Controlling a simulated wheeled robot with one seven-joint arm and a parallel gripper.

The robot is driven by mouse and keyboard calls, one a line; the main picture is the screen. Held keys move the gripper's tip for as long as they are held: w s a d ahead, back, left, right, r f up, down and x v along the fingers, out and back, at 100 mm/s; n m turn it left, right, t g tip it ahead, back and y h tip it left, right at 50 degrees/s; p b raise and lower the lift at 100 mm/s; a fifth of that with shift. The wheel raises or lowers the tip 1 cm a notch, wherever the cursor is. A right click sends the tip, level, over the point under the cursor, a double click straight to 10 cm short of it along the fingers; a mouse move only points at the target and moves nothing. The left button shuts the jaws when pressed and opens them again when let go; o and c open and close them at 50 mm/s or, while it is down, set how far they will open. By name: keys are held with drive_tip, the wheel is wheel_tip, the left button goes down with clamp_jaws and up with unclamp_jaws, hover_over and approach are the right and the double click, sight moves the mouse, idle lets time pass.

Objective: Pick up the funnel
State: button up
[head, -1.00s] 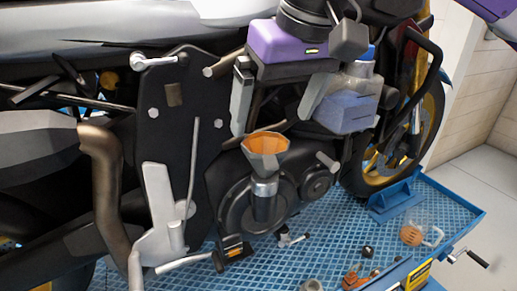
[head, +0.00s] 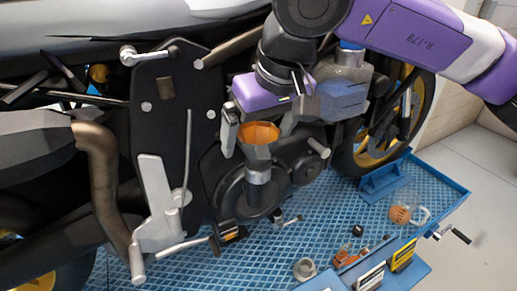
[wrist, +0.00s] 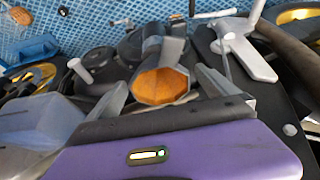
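The funnel (head: 258,137) has an orange inside, a faceted grey outside and a grey spout pointing down. It stands upright in front of the round dark engine cover on the motorcycle's side. What its spout rests in is hard to tell. In the wrist view the funnel (wrist: 160,84) shows its orange mouth just beyond and between my fingertips. My gripper (head: 258,126), with a purple body, is open, one finger on each side of the funnel's mouth. Its fingers (wrist: 161,80) also show in the wrist view, apart and with nothing between them gripped. Contact is not visible.
A translucent container with bluish contents (head: 337,101) sits close to the right of my gripper. A silver lever (head: 158,205) is on the left. A blue grated platform (head: 120,272) lies below, with a clear jug (head: 408,212) and small parts on it.

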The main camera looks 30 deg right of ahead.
drive_tip(key=c, duration=1.5)
wheel_tip(320, 180, up, 25)
drive_tip(key=p, duration=0.3)
drive_tip(key=shift+f, duration=0.1)
